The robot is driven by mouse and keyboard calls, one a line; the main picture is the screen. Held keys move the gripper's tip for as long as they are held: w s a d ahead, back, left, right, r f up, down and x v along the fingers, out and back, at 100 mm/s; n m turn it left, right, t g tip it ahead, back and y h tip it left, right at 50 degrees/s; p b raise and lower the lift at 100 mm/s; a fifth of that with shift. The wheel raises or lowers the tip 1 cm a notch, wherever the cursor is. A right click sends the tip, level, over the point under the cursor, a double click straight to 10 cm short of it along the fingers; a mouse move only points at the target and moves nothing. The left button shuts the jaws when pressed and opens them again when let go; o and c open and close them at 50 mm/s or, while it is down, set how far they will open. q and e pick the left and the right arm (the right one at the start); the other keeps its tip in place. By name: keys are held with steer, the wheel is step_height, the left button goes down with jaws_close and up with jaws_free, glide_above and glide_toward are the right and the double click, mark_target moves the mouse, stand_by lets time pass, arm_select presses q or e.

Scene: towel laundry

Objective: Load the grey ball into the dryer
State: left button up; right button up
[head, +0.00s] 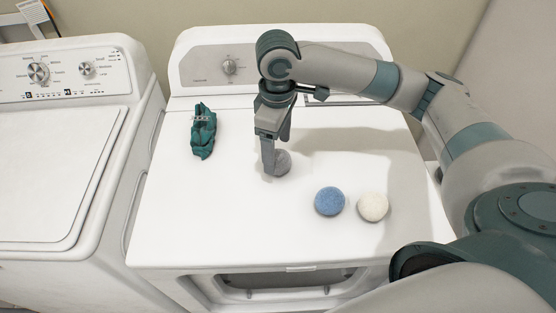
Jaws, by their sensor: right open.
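The grey ball (283,162) rests on the white top of the dryer (230,210), near its middle. My right gripper (275,158) points down at the ball from above, with its jaws open. One finger stands at the left of the ball and hides part of it. The other finger is mostly hidden, so I cannot tell whether the ball touches either finger. A dark opening (285,283) shows low on the dryer's front, at the bottom of the view. My left gripper is not in view.
A blue ball (329,201) and a cream ball (373,207) lie to the right, nearer the front edge. A crumpled teal cloth (203,131) lies on the left of the dryer top. A white washer (60,170) stands at the left with its lid shut.

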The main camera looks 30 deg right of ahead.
mark_target(278, 154)
steer(key=shift+s+f+p, duration=0.15)
steer(key=shift+f+p, duration=0.4)
steer(key=shift+f, duration=1.85)
steer(key=c, duration=1.1)
